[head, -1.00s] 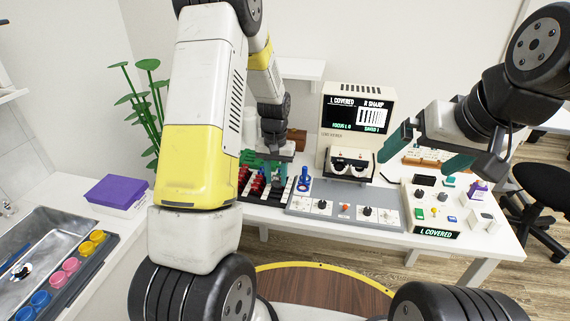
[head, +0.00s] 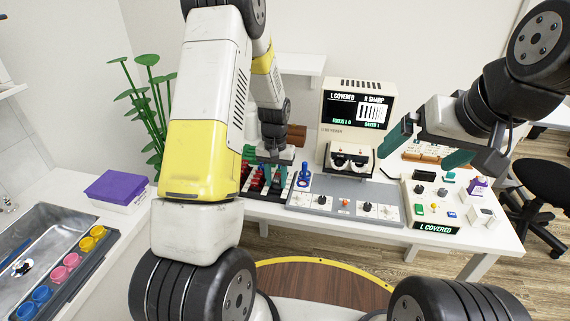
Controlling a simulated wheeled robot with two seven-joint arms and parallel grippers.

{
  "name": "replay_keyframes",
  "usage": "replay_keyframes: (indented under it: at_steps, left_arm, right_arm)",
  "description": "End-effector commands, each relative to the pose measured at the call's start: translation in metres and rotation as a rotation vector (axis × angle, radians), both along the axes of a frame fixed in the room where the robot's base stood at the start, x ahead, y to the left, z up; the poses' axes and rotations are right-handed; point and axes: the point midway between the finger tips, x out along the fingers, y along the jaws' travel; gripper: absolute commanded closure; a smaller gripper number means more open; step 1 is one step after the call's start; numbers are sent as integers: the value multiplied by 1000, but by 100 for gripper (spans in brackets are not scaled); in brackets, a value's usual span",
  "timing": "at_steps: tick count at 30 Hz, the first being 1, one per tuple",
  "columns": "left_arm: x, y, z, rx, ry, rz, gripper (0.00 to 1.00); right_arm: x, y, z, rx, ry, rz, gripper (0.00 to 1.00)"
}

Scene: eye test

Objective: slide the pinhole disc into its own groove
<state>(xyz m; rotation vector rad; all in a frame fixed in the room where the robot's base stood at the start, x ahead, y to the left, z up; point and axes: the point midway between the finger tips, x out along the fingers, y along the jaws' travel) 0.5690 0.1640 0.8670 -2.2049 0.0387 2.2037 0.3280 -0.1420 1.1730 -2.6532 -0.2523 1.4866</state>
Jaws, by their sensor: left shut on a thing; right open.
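My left gripper (head: 275,176) is shut at the dark rack (head: 254,193), among red-handled pieces (head: 257,181). What it holds is too small and covered to make out, so I cannot tell whether it is the pinhole disc. I cannot pick out the disc or its groove elsewhere. The white eye tester (head: 345,140) stands right of the rack, with two round eyepieces (head: 349,161) on its front. Its screen (head: 357,110) reads "L COVERED" and "R SHARP". My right gripper (head: 428,148) is open and empty above the table's right part.
A grey panel (head: 335,211) with knobs and a blue-handled piece (head: 304,175) lies before the tester. A white control box (head: 433,219) reading "L COVERED" stands at right. A purple-lidded box (head: 113,188), a sink (head: 35,240) and a plant (head: 150,95) are at left.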

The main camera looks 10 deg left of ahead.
Motion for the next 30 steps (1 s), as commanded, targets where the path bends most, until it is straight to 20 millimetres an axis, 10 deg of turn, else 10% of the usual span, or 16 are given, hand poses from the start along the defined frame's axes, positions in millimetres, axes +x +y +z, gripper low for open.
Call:
replay_keyframes:
  at_steps: [6,7,11,22,30]
  left_arm:
    - [0,0,0,0,0,0,100]
    - [0,0,0,0,0,0,65]
    - [0,0,0,0,0,0,42]
    - [0,0,6,0,-2,0,42]
    - [1,0,49,0,-4,0,42]
  right_arm:
    - [0,0,0,0,0,0,0]
    - [0,0,0,0,0,0,0]
    - [0,0,0,0,0,0,0]
    - [0,0,0,0,0,0,0]
    - [0,0,0,0,0,0,0]
